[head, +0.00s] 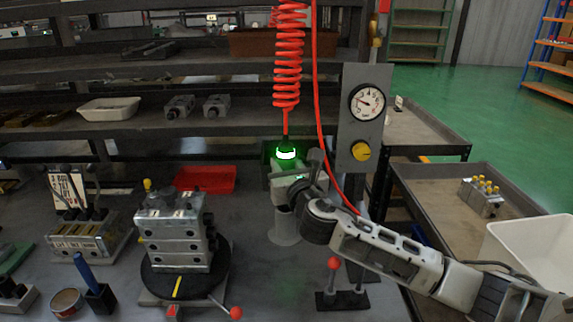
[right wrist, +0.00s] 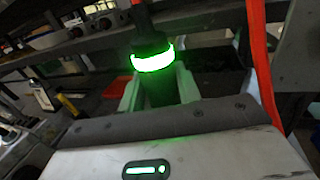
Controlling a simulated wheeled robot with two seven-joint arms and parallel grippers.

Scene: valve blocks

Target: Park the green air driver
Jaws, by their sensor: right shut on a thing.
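The green air driver (head: 286,153) is dark with a glowing green ring at its top, and it hangs upright under a red coiled hose (head: 287,60). My right gripper (head: 284,172) is shut around its body just below the ring. In the right wrist view the driver (right wrist: 153,62) stands between the two fingers of the gripper (right wrist: 158,92), and its lower end is hidden. A pale grey cup-like stand (head: 285,228) is on the bench below the gripper. I cannot tell whether the driver's tip is in it. My left gripper is not in view.
A valve block stack (head: 172,235) sits on a black turntable left of the stand. A gauge panel (head: 361,115) rises close on the right, and a red hose (head: 322,130) hangs beside my arm. A red tray (head: 205,179) lies behind. A red-knobbed lever (head: 336,290) stands in front.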

